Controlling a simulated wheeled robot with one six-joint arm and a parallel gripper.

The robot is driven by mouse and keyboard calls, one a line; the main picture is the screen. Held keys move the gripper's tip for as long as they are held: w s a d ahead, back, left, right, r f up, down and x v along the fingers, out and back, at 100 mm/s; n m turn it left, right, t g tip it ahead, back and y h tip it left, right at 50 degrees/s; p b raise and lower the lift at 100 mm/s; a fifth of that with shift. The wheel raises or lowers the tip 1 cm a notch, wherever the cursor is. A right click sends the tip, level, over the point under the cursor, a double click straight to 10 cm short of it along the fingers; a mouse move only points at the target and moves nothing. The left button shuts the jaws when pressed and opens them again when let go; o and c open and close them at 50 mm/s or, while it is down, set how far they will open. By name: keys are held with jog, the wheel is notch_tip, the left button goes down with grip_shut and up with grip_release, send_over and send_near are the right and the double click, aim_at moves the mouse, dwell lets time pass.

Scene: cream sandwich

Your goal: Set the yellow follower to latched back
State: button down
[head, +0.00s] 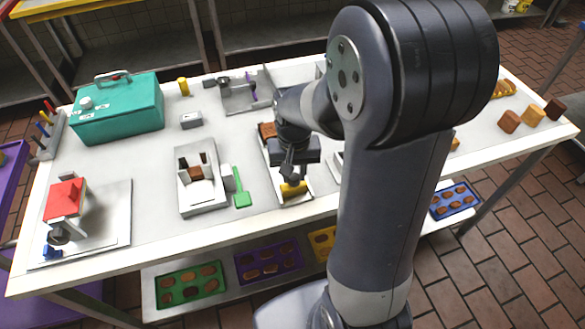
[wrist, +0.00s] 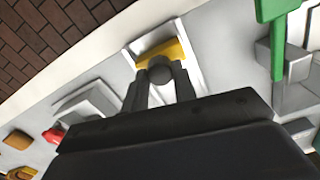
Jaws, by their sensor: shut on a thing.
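The yellow follower (head: 293,189) is a yellow block at the near end of a white channel (head: 305,197) on the table. My gripper (head: 290,178) reaches down over the channel and is shut on a part at the follower. In the wrist view the follower (wrist: 165,52) shows as a yellow bar between the white channel walls, with a dark grey round knob (wrist: 160,73) in front of it. My gripper's fingers (wrist: 160,85) are closed around this knob. Whether the follower is latched cannot be made out.
A green scraper-like tool (head: 241,192) lies just left of the channel, beside a white fixture (head: 203,205) with brown pieces. A teal box (head: 118,110) and a red-topped device (head: 66,199) stand farther left. Brown blocks (head: 510,121) sit at the right end.

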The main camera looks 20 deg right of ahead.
aim_at(294, 178)
jog(key=shift+s, duration=0.2)
jog(key=c, duration=1.1)
grip_release()
notch_tip(294, 178, up, 11)
jog(key=shift+f, duration=0.1)
jog(key=shift+f, duration=0.1)
jog(key=f, duration=0.7)
jog(key=w+f, duration=0.1)
jog(key=f, duration=0.2)
jog(key=shift+f, duration=0.3)
jog(key=shift+w, duration=0.55)
